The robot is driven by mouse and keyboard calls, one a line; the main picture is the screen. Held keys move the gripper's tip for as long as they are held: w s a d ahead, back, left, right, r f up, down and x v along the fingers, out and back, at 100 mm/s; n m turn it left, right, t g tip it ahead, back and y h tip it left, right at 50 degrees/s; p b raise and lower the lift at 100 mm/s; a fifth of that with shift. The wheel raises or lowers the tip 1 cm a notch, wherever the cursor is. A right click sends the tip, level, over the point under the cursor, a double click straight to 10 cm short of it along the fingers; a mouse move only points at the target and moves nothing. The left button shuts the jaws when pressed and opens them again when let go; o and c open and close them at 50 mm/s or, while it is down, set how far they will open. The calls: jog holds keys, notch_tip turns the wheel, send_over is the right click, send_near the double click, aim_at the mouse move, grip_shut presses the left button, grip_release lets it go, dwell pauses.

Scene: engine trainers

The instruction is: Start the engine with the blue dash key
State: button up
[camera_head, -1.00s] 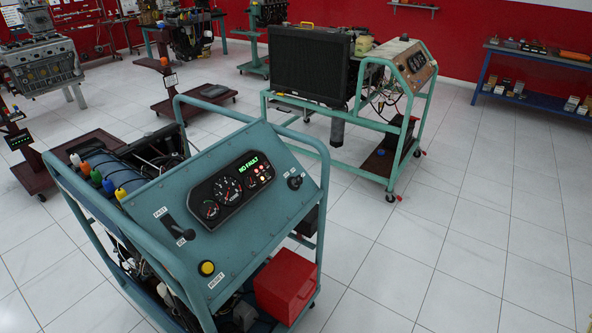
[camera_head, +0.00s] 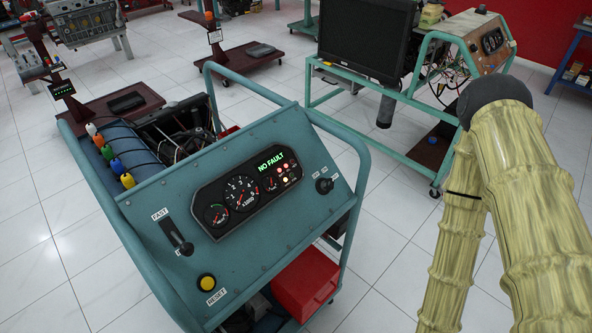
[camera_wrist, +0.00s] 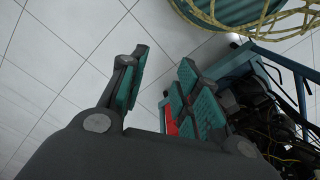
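The blue dash (camera_head: 160,205) belongs to the nearest engine trainer in the head view. Its key (camera_head: 324,185) sits in the switch at the panel's right side, right of the gauges. My gripper (camera_wrist: 163,62) shows only in the wrist view. Its teal-padded fingers are apart with nothing between them, above the floor and beside the trainer frame (camera_wrist: 270,58). The key cannot be made out in the wrist view. My arm shows at the right of the head view.
A throttle lever (camera_head: 178,236) and yellow reset button (camera_head: 206,283) are on the panel's left. A rounded tube frame (camera_head: 365,150) borders the panel. A red box (camera_head: 305,284) sits below. Another trainer with a radiator (camera_head: 366,38) stands behind. Tiled floor between them is clear.

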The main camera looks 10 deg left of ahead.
jog(key=w+a+r+y+p, duration=0.3)
jog(key=w+a+r, duration=0.3)
jog(key=w+a, duration=0.4)
jog(key=n+t+y+p, duration=0.3)
jog(key=p, duration=0.3)
send_near(333, 182)
jog(key=shift+p+x, duration=1.4)
jog(key=shift+x, duration=3.95)
grip_shut()
